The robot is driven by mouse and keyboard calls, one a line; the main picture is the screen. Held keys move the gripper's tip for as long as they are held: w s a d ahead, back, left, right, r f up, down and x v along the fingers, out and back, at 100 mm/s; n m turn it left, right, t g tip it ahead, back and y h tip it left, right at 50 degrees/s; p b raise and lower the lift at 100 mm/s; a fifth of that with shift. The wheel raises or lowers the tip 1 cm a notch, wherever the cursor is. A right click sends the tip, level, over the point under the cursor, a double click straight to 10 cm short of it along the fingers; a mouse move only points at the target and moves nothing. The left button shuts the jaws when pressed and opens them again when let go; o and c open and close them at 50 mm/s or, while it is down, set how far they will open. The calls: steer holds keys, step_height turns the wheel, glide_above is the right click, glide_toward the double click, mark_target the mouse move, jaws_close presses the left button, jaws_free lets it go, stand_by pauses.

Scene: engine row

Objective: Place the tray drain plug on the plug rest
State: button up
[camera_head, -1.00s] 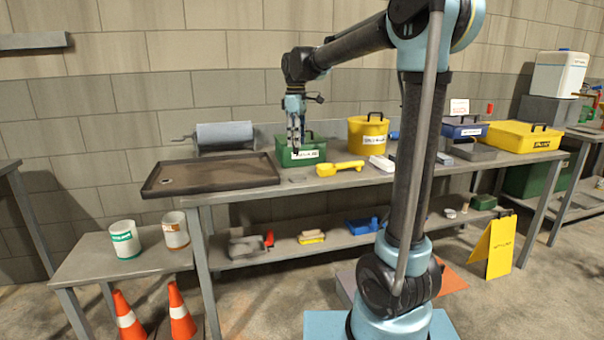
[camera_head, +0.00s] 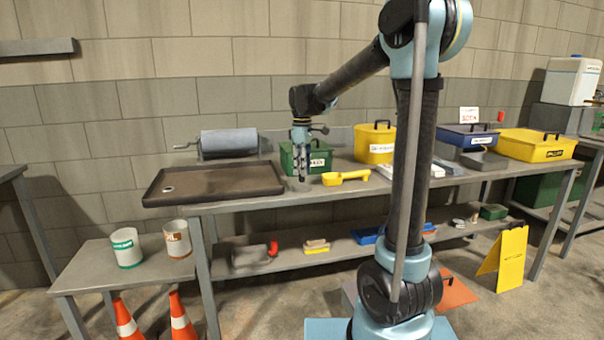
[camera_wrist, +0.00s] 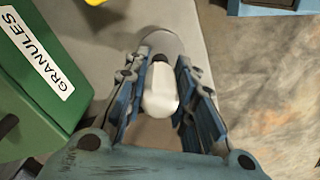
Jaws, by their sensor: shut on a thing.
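My gripper (camera_wrist: 158,88) is shut on the tray drain plug (camera_wrist: 161,92), a pale, rounded piece between the two fingers in the wrist view. A grey round piece (camera_wrist: 165,42), apparently the plug rest, shows just beyond the plug on the bench. The fingers partly hide it, and I cannot tell whether the plug touches it. In the head view my gripper (camera_head: 301,177) points down low over the bench, in front of the green box. The plug is too small to make out there. The dark drain tray (camera_head: 222,196) lies to the left, with a light round spot near its left end.
The green granules box (camera_wrist: 42,65) stands close to the left of my gripper in the wrist view. A yellow scoop (camera_head: 346,177) lies right of my gripper. A yellow tub (camera_head: 375,145) stands behind it. The bench's front edge is near.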

steer(key=shift+f, duration=0.8)
steer(key=o, duration=1)
steer(key=shift+f, duration=0.1)
steer(key=shift+o, duration=0.2)
